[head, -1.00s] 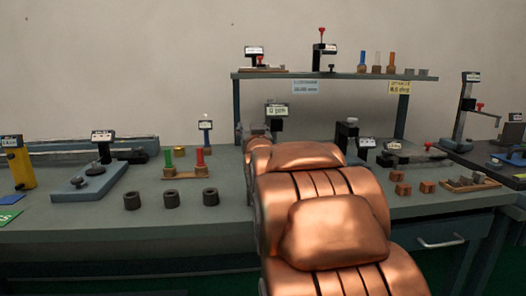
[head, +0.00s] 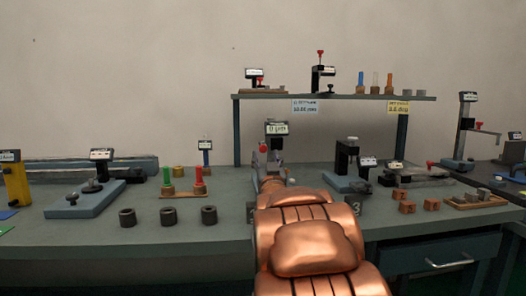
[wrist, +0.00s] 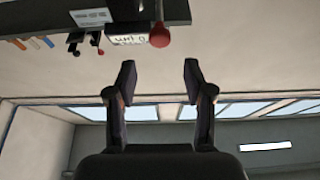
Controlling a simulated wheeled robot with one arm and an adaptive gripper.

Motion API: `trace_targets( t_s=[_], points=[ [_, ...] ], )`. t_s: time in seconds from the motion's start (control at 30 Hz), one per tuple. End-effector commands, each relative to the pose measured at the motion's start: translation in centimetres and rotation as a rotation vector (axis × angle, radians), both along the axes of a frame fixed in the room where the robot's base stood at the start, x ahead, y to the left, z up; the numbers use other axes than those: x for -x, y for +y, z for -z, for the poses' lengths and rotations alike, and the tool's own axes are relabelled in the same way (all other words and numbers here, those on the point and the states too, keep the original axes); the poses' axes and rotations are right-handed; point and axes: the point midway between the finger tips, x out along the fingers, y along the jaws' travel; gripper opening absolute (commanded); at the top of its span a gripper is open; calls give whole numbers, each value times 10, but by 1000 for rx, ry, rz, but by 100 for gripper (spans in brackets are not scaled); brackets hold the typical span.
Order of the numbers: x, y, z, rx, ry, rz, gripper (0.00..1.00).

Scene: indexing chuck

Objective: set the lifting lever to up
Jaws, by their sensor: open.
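A gauge with a display (head: 277,128) stands at the middle of the bench, partly hidden behind my arm. A red ball knob (head: 263,149) shows at its left side; I take it for the end of the lifting lever, whose shaft I cannot make out. In the wrist view the display (wrist: 128,40) appears upside down, with the red knob (wrist: 159,35) beside it. My gripper (wrist: 158,73) is open and empty. Its fingers point toward the knob, which shows beyond and between the tips, apart from them. In the head view my arm mostly hides the gripper.
A raised shelf (head: 340,97) stands behind the gauge. Red and green plugs on a wooden holder (head: 183,194) and several dark rings (head: 168,216) lie to the left. Wooden blocks (head: 407,206) lie right.

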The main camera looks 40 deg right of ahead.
Motion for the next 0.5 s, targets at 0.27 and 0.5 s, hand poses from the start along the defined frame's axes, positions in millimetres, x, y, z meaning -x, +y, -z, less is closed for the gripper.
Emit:
trace_targets(
  t_s=[0.27, 0.5],
  points=[
    [-6, -5, 12, 2, -1, -1, 52],
    [-19, -14, 4, 3, -2, -1, 52]
  ],
)
